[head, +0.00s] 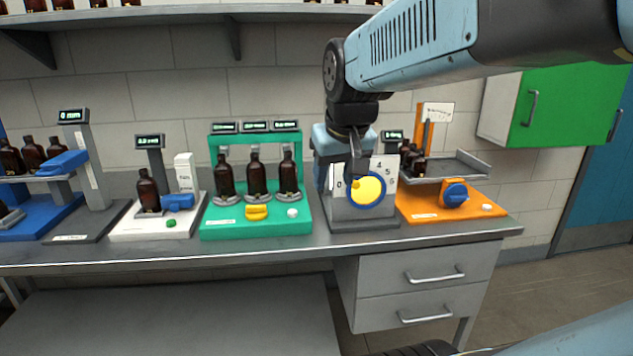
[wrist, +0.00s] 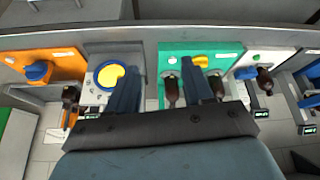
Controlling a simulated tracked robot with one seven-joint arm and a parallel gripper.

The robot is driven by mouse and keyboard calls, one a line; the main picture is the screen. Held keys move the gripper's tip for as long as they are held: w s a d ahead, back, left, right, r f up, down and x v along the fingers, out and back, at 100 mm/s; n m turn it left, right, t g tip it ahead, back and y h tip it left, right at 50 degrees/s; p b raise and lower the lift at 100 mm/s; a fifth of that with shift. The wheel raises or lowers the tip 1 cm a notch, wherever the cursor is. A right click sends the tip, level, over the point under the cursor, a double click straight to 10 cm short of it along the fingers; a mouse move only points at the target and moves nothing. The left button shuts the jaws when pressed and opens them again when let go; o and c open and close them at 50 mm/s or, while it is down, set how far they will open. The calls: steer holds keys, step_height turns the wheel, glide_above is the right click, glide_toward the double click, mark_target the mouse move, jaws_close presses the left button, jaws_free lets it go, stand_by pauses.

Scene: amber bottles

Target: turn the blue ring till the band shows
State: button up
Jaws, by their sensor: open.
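The blue ring (head: 367,206) surrounds a yellow disc (head: 370,187) on the front of a grey dial stand (head: 365,225) with a white numbered scale. The ring and disc also show in the wrist view, where the blue ring (wrist: 97,79) sits left of my gripper's left finger. I cannot make out a band on it. My gripper (head: 355,165) is in front of the stand's upper part in the head view and hides part of the scale. In the wrist view my gripper (wrist: 160,68) is open, with nothing held between its fingers.
The green station (head: 256,229) with several amber bottles stands left of the dial. The orange station (head: 425,212) with a blue knob (head: 455,193) stands right. A white station (head: 155,227) is farther left. The bench's front edge is clear.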

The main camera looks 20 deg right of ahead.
steer(key=w+d+r+m, duration=0.1)
steer(key=w+d, duration=0.6)
steer(key=w, duration=0.2)
steer(key=m+g, duration=0.1)
glide_toward(356, 182)
steer(key=x, duration=0.9)
steer(key=shift+w, duration=0.1)
steer(key=shift+c, duration=0.5)
steer(key=shift+d, duration=0.1)
jaws_close()
